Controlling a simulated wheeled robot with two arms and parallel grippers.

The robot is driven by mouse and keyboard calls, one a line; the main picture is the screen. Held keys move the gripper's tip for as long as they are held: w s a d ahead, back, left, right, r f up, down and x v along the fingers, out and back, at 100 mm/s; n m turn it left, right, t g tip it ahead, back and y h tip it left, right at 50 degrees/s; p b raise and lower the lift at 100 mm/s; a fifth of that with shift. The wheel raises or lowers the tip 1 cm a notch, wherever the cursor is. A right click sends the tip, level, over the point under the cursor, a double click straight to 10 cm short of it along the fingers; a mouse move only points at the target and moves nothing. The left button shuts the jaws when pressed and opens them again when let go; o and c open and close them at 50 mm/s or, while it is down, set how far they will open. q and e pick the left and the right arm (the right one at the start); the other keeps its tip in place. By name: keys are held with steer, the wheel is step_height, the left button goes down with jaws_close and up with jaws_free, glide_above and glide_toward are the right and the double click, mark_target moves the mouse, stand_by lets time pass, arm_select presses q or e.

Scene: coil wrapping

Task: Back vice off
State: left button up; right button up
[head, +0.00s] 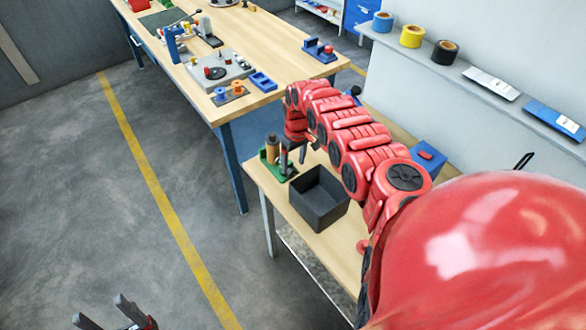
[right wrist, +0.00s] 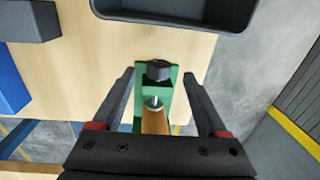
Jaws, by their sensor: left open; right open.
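The small green vice (head: 268,158) stands near the left corner of the lower wooden bench, with a brown cylinder (head: 272,146) upright on it. In the right wrist view the vice (right wrist: 169,86) shows its dark knob (right wrist: 159,70), a metal screw (right wrist: 153,102) and part of the brown cylinder (right wrist: 154,121). My right gripper (right wrist: 160,78) is open and empty; its fingers lie either side of the knob in the picture, and I cannot tell their height above it. My left gripper (head: 101,310) is open and empty over the floor at lower left.
A dark open bin (head: 318,212) stands close beside the vice on the lower bench. A blue box (head: 428,155) is further right, past my right arm. The long workbench (head: 225,100) behind holds fixtures and parts. A wall shelf (head: 450,65) carries tape rolls. The floor at left is clear.

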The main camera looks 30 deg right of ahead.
mark_target(293, 171)
steer(key=shift+a+f, duration=0.1)
steer(key=shift+f, duration=2.2)
steer(key=shift+s, duration=0.1)
